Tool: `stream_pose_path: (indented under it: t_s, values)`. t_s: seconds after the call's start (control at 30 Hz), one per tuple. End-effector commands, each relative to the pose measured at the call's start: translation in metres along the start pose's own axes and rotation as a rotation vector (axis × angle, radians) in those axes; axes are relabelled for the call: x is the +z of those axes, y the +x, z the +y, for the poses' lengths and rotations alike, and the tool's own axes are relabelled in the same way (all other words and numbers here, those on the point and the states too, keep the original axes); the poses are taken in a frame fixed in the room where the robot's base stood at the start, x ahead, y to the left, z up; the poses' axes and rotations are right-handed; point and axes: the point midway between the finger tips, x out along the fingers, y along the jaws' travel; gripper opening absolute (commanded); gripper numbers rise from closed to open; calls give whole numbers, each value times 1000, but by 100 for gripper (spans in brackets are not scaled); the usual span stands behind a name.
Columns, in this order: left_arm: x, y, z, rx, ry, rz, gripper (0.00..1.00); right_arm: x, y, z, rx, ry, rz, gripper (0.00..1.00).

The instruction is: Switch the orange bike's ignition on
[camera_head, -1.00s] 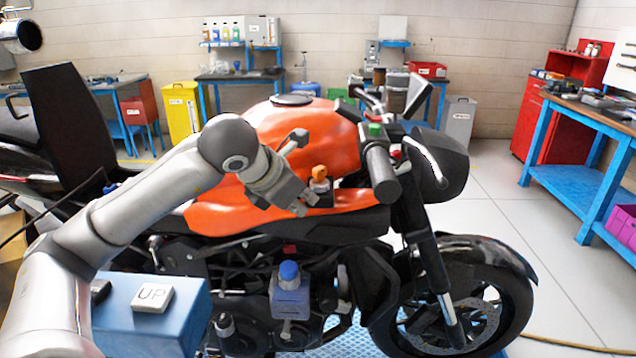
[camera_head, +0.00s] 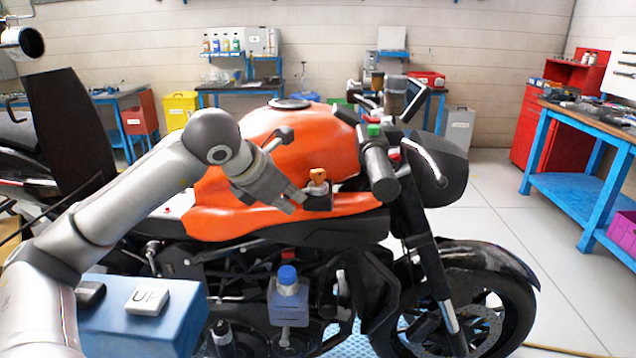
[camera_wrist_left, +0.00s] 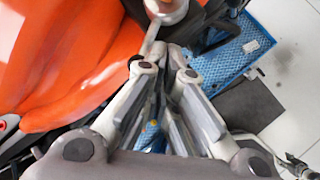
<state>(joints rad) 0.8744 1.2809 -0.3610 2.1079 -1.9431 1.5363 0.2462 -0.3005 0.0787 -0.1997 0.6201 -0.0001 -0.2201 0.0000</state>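The orange bike (camera_head: 255,215) stands side-on across the middle of the head view. Its ignition switch appears to be the small orange-topped knob (camera_head: 317,174) on a grey neck above a black block, between tank and handlebar. In the left wrist view a grey round part with a thin rod (camera_wrist_left: 165,12), apparently the switch, shows at the top edge. My left gripper (camera_head: 301,199) is just left of the switch and below its orange top, fingertips close together with nothing seen between them. Contact with the switch cannot be told. My right gripper is not in view.
A blue-capped bottle (camera_head: 289,290) is low by the engine. The handlebar grip (camera_head: 379,170) is right of the switch. Workbenches line the back and right; floor at right is clear.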

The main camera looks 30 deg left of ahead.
Motion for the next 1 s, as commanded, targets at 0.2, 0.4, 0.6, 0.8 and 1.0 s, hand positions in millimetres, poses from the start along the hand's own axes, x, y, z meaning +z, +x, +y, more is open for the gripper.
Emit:
stream_pose_path:
  t_s: [0.2,0.4,0.6,0.8,1.0]
  values:
    - [0,-1,7,17,-8,0,0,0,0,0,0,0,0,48]
    - [1,-2,8,18,-9,0,0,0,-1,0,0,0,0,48]
    - [5,-6,5,18,-10,-2,0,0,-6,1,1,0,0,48]
    - [11,-12,0,17,-7,-6,0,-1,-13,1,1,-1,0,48]
    - [13,-14,-2,16,-7,-6,0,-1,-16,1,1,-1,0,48]
